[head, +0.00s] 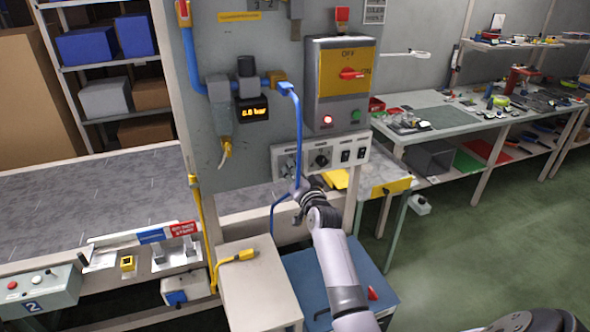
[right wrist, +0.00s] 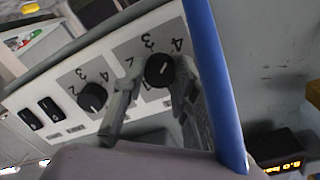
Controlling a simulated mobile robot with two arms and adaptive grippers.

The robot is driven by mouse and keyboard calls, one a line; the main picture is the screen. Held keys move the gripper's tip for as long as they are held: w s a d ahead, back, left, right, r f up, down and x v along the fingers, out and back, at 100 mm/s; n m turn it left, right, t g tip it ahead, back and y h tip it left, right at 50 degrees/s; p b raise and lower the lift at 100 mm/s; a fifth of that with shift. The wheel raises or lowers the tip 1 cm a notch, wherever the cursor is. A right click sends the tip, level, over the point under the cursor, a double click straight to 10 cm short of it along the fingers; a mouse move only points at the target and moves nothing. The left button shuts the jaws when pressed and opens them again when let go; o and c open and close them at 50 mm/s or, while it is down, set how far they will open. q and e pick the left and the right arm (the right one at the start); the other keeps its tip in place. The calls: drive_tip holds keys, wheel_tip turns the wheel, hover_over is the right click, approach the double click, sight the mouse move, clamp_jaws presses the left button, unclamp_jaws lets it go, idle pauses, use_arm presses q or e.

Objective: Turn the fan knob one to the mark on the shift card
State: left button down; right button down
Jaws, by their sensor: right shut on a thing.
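A pale control panel (head: 352,156) with two dark knobs and two switches is on the grey cabinet. The left knob, which I take as fan knob one (head: 291,167), is partly hidden by a blue hose and my gripper. In the upside-down right wrist view this black knob (right wrist: 160,70) sits between the fingertips of my right gripper (right wrist: 158,82), which is shut on it. Numbers ring the knob; its exact setting is not clear. The second knob (head: 320,158) is free beside it. A small card with digits (head: 262,5) is cut off at the top edge. My left gripper is out of view.
A blue hose (head: 298,130) hangs close by the left knob and crosses the right wrist view (right wrist: 215,80). Above the panel is a yellow switch box (head: 328,60) with a red handle. A beige box (head: 258,285) stands below.

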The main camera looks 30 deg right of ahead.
drive_tip(key=shift+f+m, duration=0.2)
drive_tip(key=shift+m, duration=0.8)
drive_tip(key=c, duration=1.7)
unclamp_jaws()
drive_tip(key=o, duration=0.4)
drive_tip(key=shift+r, duration=0.15)
drive_tip(key=shift+s, duration=0.1)
drive_tip(key=v, duration=1.2)
drive_tip(key=shift+r, duration=0.1)
